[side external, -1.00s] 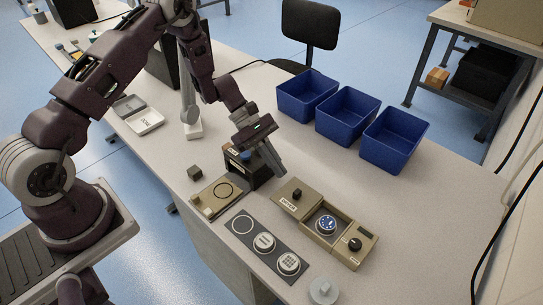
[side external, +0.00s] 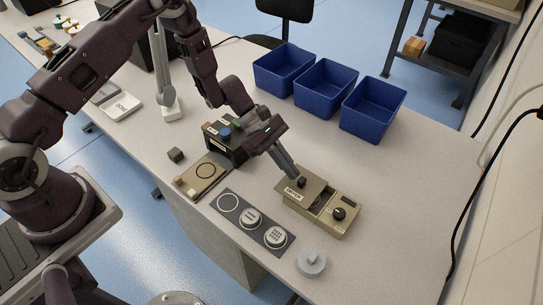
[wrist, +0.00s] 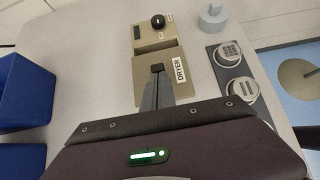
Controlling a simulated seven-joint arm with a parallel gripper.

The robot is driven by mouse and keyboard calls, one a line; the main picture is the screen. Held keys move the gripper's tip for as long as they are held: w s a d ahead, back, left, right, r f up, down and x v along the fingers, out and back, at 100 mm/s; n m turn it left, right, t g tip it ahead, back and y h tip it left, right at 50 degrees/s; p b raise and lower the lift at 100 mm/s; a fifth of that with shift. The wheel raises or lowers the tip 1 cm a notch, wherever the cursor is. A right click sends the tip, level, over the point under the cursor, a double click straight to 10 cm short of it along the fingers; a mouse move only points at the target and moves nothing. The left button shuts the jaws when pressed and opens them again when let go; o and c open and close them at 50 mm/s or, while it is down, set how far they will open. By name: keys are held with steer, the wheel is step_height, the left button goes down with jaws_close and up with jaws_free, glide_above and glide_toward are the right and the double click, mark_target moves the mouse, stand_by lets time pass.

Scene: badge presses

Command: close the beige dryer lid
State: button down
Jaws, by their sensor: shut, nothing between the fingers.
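The beige dryer (side external: 330,226) sits on the table with a control panel and black dial at its right end. Its sliding lid (side external: 288,190), labelled DRYER, covers most of the chamber; a narrow dark gap shows beside the panel. The lid (wrist: 180,91) also shows in the wrist view, with its black knob (wrist: 157,68) at the fingertips. My gripper (side external: 295,176) is shut and empty, its fingertips against or very close to the knob's left side; exact contact is hard to tell. The badge inside is mostly hidden.
A beige press base (side external: 202,176) and black press block (side external: 225,140) stand to the left. A grey strip (side external: 233,220) with round badges and a grey knobbed disc (side external: 311,262) lie in front. Blue bins (side external: 368,125) stand behind. Table right of the dryer is clear.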

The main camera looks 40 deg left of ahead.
mark_target(302, 181)
steer(key=d, duration=0.4)
steer(key=shift+s, duration=0.1)
steer(key=shift+d, duration=0.1)
steer(key=v, duration=1)
steer(key=s+r+m+y, duration=0.1)
steer(key=s+r+m, duration=0.2)
steer(key=r, duration=0.3)
steer(key=s+a+r+m+y, duration=0.1)
steer(key=s+r+m, duration=0.15)
steer(key=r, duration=0.35)
steer(key=s+r+m+y, duration=0.1)
steer(key=s+r+m, duration=0.15)
steer(key=r, duration=0.25)
steer(key=s+a+r+m+t+y, duration=0.2)
steer(key=s+a+r+m+y, duration=0.1)
steer(key=s, duration=0.6)
steer(key=s+a+r+m+t+y, duration=0.3)
steer(key=s+a+r+m, duration=0.3)
steer(key=s, duration=0.3)
steer(key=shift+s+a+m+t+y, duration=0.3)
steer(key=shift+a+m, duration=0.2)
steer(key=shift+a, duration=0.1)
